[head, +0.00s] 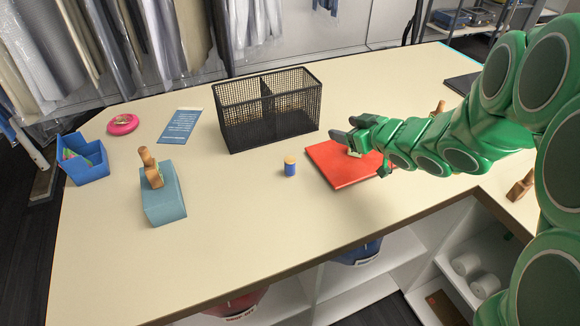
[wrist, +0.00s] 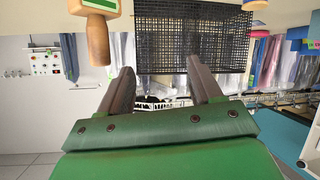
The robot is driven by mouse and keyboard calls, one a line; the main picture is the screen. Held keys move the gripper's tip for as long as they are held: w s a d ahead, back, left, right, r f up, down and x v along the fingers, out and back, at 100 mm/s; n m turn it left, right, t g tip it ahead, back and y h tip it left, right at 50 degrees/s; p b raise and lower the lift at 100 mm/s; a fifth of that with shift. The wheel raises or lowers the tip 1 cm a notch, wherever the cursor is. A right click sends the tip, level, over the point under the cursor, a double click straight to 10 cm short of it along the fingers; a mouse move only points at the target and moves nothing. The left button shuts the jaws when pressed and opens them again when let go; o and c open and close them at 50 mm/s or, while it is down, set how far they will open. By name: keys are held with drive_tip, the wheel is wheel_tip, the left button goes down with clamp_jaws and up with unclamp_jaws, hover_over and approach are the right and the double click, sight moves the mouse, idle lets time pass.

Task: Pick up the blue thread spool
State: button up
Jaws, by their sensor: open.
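The blue thread spool (head: 290,168) stands upright on the cream table in the head view, in front of the black mesh basket. It is small, with a blue middle and a yellowish top. My gripper (head: 346,129) is above the table to the right of and behind the spool in the picture, near the red folder. Its two dark fingers are apart, and nothing shows between them in the wrist view (wrist: 161,72). The spool is clear of the gripper. I cannot surely make it out in the wrist view.
The black mesh basket (head: 262,132) stands behind the spool. The red folder (head: 328,168) lies to its right, under my arm. A teal block with a wooden handle (head: 165,202) stands to the left. A blue bin (head: 87,172) is farther left. Table in front of the spool is clear.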

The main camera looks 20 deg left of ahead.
sight(292, 160)
drive_tip(key=s+a+f+n+g+y, duration=0.1)
drive_tip(key=s+a+f, duration=0.1)
drive_tip(key=s+a+f+n+g+y, duration=0.1)
drive_tip(key=s+a+f+g, duration=0.1)
drive_tip(key=s, duration=0.1)
drive_tip(key=s+a+f+g, duration=0.2)
drive_tip(key=s, duration=0.1)
drive_tip(key=shift+s+a+f+n+y, duration=0.1)
drive_tip(key=shift+s+f+n+y, duration=0.15)
drive_tip(key=shift+f+n+y, duration=0.15)
drive_tip(key=shift+w+x, duration=0.1)
drive_tip(key=shift+x, duration=1.8)
drive_tip(key=shift+w+x, duration=0.15)
drive_tip(key=shift+x, duration=1.75)
drive_tip(key=c, duration=1)
drive_tip(key=shift+c, duration=0.2)
